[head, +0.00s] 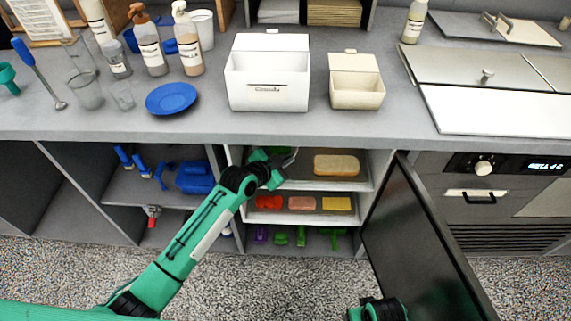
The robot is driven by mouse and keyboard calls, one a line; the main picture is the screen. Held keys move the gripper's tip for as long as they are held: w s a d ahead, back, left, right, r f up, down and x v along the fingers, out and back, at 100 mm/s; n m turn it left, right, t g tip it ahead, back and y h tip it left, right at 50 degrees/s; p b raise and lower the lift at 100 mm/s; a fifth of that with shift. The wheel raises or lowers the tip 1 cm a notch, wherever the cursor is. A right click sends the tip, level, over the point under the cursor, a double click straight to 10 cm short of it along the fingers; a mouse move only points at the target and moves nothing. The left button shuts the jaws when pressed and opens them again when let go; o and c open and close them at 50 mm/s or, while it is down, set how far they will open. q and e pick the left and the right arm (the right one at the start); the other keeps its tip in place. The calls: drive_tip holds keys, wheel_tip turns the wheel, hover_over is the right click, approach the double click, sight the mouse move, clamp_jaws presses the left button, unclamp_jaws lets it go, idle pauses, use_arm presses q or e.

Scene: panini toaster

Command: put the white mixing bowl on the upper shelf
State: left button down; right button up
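My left gripper (275,163) reaches into the open cabinet under the counter, at the left side of the upper shelf (325,184). A thin pale curved edge (291,156) shows just beside it; I cannot tell whether this is the white mixing bowl. No whole bowl is clearly in view. The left fingers are small and partly covered by the wrist, so their opening is unclear. A tan bread-like block (337,165) lies on the upper shelf to the right. Only part of my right arm's end shows at the bottom edge, by the dark door; its fingers cannot be made out.
The dark cabinet door (422,250) stands open to the right. A lower shelf holds red, pink and yellow blocks (302,203), with purple and green items (281,236) below. A white box (268,75), a cream box (356,82) and a blue plate (171,98) stand on the counter.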

use_arm(q)
drive_tip(key=shift+f, duration=0.9)
use_arm(e)
drive_tip(key=shift+s+r, duration=0.15)
drive_tip(key=shift+r, duration=0.05)
use_arm(q)
drive_tip(key=c, duration=2.1)
unclamp_jaws()
drive_tip(key=shift+f, duration=0.2)
drive_tip(key=o, duration=0.5)
use_arm(e)
drive_tip(key=shift+s, duration=0.1)
use_arm(q)
drive_tip(key=shift+r, duration=0.1)
use_arm(e)
drive_tip(key=shift+r, duration=0.1)
use_arm(q)
drive_tip(key=shift+r, duration=0.15)
drive_tip(key=v, duration=1.2)
drive_tip(key=shift+p, duration=0.4)
use_arm(e)
drive_tip(key=f, duration=0.3)
drive_tip(key=shift+s, duration=0.2)
